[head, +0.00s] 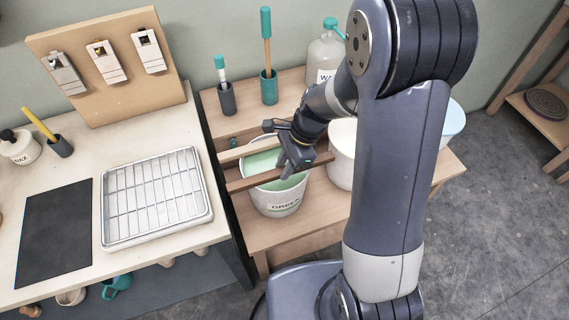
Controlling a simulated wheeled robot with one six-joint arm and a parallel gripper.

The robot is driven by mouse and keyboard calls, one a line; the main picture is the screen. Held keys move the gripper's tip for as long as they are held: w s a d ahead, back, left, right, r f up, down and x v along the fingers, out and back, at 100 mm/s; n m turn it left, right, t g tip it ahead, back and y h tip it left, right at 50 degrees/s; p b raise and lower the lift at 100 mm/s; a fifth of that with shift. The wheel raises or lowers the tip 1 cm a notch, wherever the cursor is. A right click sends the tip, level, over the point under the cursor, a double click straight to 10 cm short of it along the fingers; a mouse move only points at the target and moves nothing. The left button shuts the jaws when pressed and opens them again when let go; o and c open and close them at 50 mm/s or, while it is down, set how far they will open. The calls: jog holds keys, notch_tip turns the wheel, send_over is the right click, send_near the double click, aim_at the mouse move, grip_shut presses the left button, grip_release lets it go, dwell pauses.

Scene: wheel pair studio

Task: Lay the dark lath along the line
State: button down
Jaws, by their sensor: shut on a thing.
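The dark lath (250,181) is a brown strip that slants across the top of the green-glaze bucket (278,203), its right end rising past my gripper. My gripper (290,171) is over the bucket and shut on the dark lath near its middle. The fingers hide part of the lath, and I cannot tell whether it touches the bucket rim. A paler lath (238,153) lies behind it, across the back of the same bucket. I cannot make out a distinct line.
A white bucket (341,157) stands right of the green one, partly behind my arm. A jug (325,58) and two upright brushes in holders (228,98) (268,87) stand at the back. The left table holds a wire-rack tray (155,196) and a dark mat (55,232).

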jog(key=shift+f, duration=0.2)
dwell(0.3)
jog(key=shift+f+b, duration=0.3)
jog(key=shift+f, duration=0.1)
jog(key=c, duration=1.1)
grip_release()
jog(key=shift+c, duration=0.2)
jog(key=shift+r, duration=0.15)
jog(key=p+v, duration=0.2)
jog(key=shift+d+r+p, duration=0.15)
jog(key=shift+r+p, duration=0.2)
jog(key=v, duration=1)
jog(key=shift+d+r+p, duration=0.25)
jog(key=shift+r+p, duration=0.1)
